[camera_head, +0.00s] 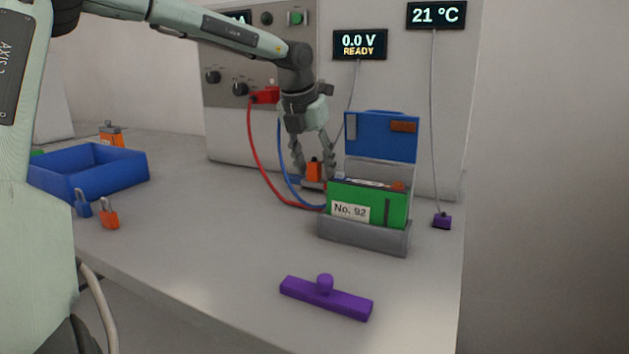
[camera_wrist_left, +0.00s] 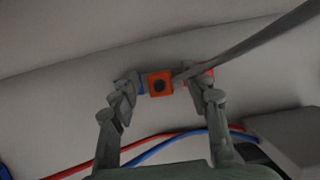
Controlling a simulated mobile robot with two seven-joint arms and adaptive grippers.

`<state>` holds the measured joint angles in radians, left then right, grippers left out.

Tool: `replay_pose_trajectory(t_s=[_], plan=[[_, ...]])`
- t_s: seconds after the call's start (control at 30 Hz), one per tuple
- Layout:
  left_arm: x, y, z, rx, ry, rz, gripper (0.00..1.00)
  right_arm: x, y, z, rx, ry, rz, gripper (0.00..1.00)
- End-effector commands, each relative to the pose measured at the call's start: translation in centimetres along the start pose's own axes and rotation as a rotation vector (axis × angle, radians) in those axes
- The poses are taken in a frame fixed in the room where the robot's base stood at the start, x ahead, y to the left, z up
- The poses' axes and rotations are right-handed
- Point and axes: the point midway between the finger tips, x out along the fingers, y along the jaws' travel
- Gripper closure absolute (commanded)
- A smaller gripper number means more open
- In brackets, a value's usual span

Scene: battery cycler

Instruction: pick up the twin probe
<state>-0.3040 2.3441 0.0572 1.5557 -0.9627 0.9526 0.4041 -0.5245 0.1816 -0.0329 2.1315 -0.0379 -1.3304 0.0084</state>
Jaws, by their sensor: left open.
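The twin probe appears to be the orange block (camera_head: 314,171) on a dark crossbar, behind the green battery. The battery hides the probe's lower part. My right gripper is in neither view.
The green battery (camera_head: 386,210) labelled No. 92 sits in a grey holder (camera_head: 365,237) with a raised blue panel (camera_head: 381,138). Red (camera_head: 262,170) and blue (camera_head: 284,170) cables run beside it. A purple handled bar (camera_head: 325,298), blue tray (camera_head: 88,182) and two padlocks lie on the bench.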

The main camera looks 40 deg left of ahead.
Motion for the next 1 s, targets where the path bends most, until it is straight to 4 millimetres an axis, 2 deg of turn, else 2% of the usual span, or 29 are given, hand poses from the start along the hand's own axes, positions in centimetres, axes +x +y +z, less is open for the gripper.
replay_pose_trajectory(t_s=[0.17,0.5,0.57,1.0], plan=[[0.0,-0.01,0.05,-0.001,-0.001,-0.001,0.53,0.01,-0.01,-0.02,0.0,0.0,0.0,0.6],[-0.03,-0.01,0.04,-0.001,-0.001,-0.001,0.94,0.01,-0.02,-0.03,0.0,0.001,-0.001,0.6],[-0.03,-0.01,0.04,-0.001,-0.001,-0.001,1.0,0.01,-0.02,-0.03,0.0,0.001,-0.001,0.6],[-0.52,-0.04,0.05,-0.001,-0.003,-0.001,1.0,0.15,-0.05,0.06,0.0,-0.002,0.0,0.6]])
